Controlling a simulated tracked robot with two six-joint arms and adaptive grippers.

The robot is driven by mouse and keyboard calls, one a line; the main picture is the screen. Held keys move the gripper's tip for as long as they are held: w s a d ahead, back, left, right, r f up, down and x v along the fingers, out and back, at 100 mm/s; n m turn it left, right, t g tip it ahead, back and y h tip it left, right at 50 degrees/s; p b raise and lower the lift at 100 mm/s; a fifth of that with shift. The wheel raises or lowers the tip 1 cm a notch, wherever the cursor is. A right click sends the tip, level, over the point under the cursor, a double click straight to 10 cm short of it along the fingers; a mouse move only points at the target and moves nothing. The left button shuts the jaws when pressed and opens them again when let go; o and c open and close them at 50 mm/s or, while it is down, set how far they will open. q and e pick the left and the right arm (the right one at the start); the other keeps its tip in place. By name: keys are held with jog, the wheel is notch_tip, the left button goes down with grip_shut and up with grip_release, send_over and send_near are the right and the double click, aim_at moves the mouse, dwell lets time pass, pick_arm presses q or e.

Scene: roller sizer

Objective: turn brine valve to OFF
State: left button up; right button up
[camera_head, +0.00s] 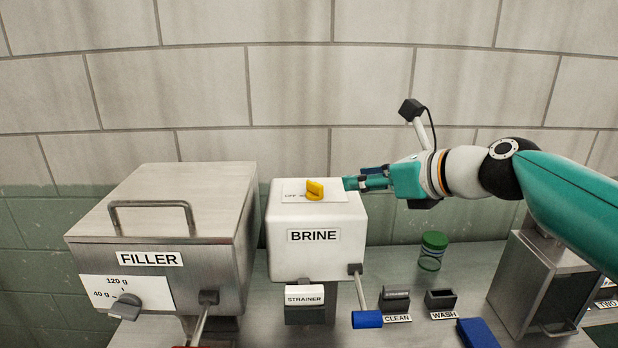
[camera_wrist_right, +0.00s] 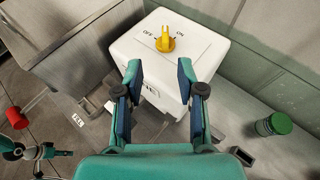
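The brine valve is a yellow handle (camera_head: 314,190) on a label plate on top of the white BRINE box (camera_head: 285,245). In the right wrist view the handle (camera_wrist_right: 165,40) stands between the words OFF and ON, and I cannot tell clearly which one it points at. My right gripper (camera_head: 352,183) is just right of the handle in the head view, apart from it. In the right wrist view its fingers (camera_wrist_right: 159,72) are spread with nothing between them. My left gripper (camera_wrist_right: 65,153) seems to show small at the lower left there; its fingers are unclear.
The steel FILLER box (camera_head: 160,220) stands left of the BRINE box. A lever with a blue grip (camera_head: 367,319) sticks out in front of it. A green-lidded jar (camera_head: 432,250) and the CLEAN (camera_head: 395,300) and WASH (camera_head: 440,299) holders stand to the right. A block wall is behind.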

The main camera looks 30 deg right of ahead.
aim_at(314, 182)
jog(key=x, duration=0.5)
jog(key=p+x, duration=0.1)
jog(key=x, duration=0.4)
jog(key=d+x, duration=0.1)
jog(key=x, duration=0.4)
jog(key=shift+w+f, duration=0.15)
jog(key=shift+f, duration=0.1)
grip_shut()
